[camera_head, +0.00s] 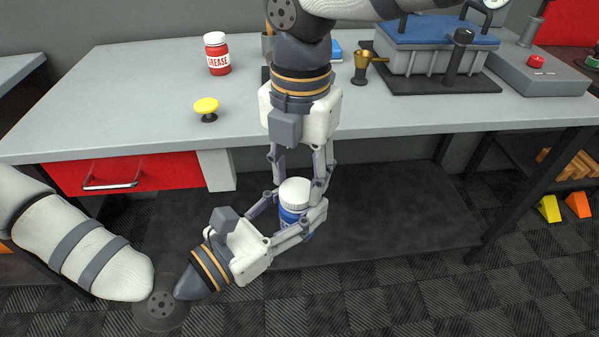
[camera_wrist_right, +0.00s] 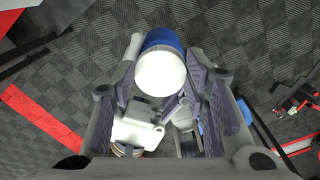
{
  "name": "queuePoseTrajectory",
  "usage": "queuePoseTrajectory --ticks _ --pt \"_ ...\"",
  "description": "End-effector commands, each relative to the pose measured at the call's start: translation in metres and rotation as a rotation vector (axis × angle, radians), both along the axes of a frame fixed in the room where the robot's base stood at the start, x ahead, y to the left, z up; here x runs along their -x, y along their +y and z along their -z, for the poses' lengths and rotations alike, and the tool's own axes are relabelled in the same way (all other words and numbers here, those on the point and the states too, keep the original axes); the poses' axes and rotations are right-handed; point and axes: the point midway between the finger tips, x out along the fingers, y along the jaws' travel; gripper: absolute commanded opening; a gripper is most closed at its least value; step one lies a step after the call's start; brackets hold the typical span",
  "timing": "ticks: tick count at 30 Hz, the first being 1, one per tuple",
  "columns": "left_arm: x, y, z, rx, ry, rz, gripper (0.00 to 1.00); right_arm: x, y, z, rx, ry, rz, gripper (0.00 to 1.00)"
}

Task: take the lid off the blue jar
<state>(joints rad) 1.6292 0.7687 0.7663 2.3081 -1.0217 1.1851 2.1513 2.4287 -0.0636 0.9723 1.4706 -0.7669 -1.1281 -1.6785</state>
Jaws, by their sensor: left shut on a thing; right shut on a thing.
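The blue jar (camera_head: 289,218) is in the air in front of the bench, held between my two grippers. It is close to upright, and its white lid (camera_head: 294,188) is on top. My right gripper (camera_head: 297,187) reaches down from above, its fingers either side of the lid, shut on it. My left gripper (camera_head: 297,208) comes from the lower left and is shut on the jar body, partly hiding it. In the right wrist view the lid (camera_wrist_right: 160,76) faces the camera, with the blue body (camera_wrist_right: 163,40) behind it. I cannot see a gap between lid and body.
The grey bench (camera_head: 130,110) stands behind, with a red grease jar (camera_head: 217,55), a yellow knob (camera_head: 207,107), a brass cup (camera_head: 362,66) and a blue-topped machine (camera_head: 435,35). A red drawer (camera_head: 120,174) is under its left side. The space around the held jar is clear.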

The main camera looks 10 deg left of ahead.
Motion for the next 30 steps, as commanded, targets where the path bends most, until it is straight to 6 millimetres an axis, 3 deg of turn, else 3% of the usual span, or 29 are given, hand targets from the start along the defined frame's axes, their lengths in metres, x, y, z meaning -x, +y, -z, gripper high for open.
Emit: queuePoseTrajectory --ticks 13,30 --pt "0.002 -0.002 -0.002 0.004 -0.005 0.009 0.00 -0.002 0.001 -0.003 -0.007 -0.008 0.003 0.08" --pt "0.000 0.000 0.000 0.001 -0.001 0.002 0.00 -0.001 0.000 -0.022 -0.004 -0.004 0.004 0.07"
